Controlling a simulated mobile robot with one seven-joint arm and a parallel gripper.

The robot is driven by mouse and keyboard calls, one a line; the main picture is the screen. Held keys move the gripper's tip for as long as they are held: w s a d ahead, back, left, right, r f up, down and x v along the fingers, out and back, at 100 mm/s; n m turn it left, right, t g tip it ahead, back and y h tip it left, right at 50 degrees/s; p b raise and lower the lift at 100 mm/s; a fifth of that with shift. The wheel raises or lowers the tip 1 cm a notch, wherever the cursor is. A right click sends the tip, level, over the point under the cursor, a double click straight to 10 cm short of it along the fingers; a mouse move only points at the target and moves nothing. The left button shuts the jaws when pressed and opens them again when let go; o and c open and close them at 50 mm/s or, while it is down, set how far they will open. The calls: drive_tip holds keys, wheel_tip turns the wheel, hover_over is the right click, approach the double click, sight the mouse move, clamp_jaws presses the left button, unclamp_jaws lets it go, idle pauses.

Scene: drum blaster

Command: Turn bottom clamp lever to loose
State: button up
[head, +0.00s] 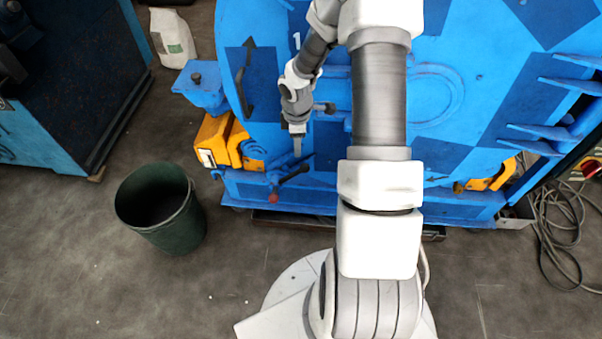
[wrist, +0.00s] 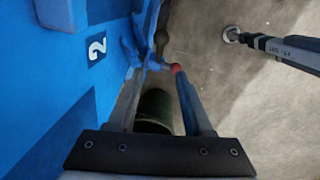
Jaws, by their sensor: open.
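The bottom clamp lever (head: 290,178) is on the lower front of the blue drum machine (head: 430,120), a dark bar ending in a red tip. In the head view it slants down to the left. My gripper (head: 297,152) points down just above the lever, its fingers open. In the wrist view the red tip of the lever (wrist: 175,68) shows at the end of the right finger of my gripper (wrist: 157,75). I cannot tell whether they touch. The gap between the fingers looks empty. My arm hides part of the machine front.
A dark green bin (head: 160,208) stands on the floor to the left. Yellow blocks (head: 215,140) sit by the machine's left side. A second dark handle (head: 323,108) sticks out above the lever. Cables (head: 560,235) lie at the right. Floor in front is mostly clear.

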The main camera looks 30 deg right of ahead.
sight(298, 170)
drive_tip(key=f+b, duration=0.1)
drive_tip(key=f, duration=0.4)
drive_tip(key=w+f+b, duration=0.1)
drive_tip(key=f+b, duration=0.1)
drive_tip(key=f, duration=0.4)
drive_tip(key=w+d+f+b, duration=0.1)
drive_tip(key=f+b, duration=0.1)
drive_tip(key=f, duration=0.4)
drive_tip(key=shift+f, duration=0.2)
clamp_jaws()
idle(0.7)
